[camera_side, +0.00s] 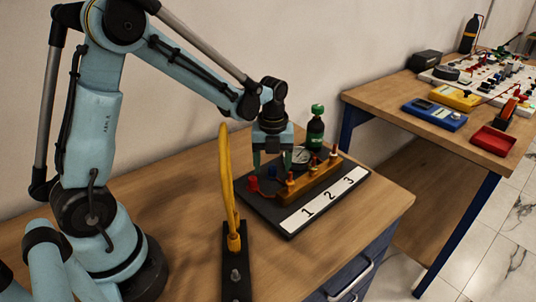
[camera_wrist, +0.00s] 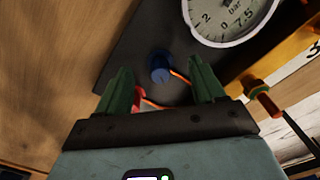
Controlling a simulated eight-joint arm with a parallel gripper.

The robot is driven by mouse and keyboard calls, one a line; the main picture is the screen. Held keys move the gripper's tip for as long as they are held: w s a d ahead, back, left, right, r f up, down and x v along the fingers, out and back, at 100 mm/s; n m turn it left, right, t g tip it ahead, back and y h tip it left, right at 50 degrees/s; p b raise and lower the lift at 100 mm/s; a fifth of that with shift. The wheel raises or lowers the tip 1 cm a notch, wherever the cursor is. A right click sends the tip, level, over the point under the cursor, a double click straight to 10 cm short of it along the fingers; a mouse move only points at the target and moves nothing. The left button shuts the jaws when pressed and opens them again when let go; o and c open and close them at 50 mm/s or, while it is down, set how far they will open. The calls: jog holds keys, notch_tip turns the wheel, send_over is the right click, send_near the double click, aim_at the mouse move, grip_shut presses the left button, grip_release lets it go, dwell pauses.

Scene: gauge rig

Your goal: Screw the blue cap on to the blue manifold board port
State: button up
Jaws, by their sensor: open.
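The blue cap (camera_side: 271,172) stands on the dark board (camera_side: 262,208), just below my gripper (camera_side: 270,160). In the wrist view the blue cap (camera_wrist: 161,66) shows between and beyond the two green fingertips (camera_wrist: 163,78), which are apart with nothing held. An orange tether runs from the cap. The orange manifold (camera_side: 312,183) lies to its right, with several brass-coloured, red-banded ports on top. In the wrist view part of the manifold (camera_wrist: 285,52) is at the right edge. I cannot tell which port is the blue one.
A red cap (camera_side: 252,184) sits beside the blue one. A round gauge (camera_side: 300,156) and a dark green bottle (camera_side: 315,132) stand behind. A white strip numbered 1 to 3 (camera_side: 325,200) runs along the board's front. A yellow hose loop (camera_side: 228,185) rises in the foreground.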

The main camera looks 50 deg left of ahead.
notch_tip(320, 180, up, 11)
jog(key=s+d+n+t, duration=0.2)
jog(key=s+n, duration=0.3)
jog(key=n, duration=0.8)
jog(key=s+d+n+t, duration=0.3)
jog(key=s+n+t, duration=0.2)
jog(key=n, duration=0.7)
jog(key=shift+s+d+n, duration=0.15)
jog(key=shift+s+n, duration=0.05)
jog(key=shift+n, duration=0.2)
jog(key=shift+f, duration=0.1)
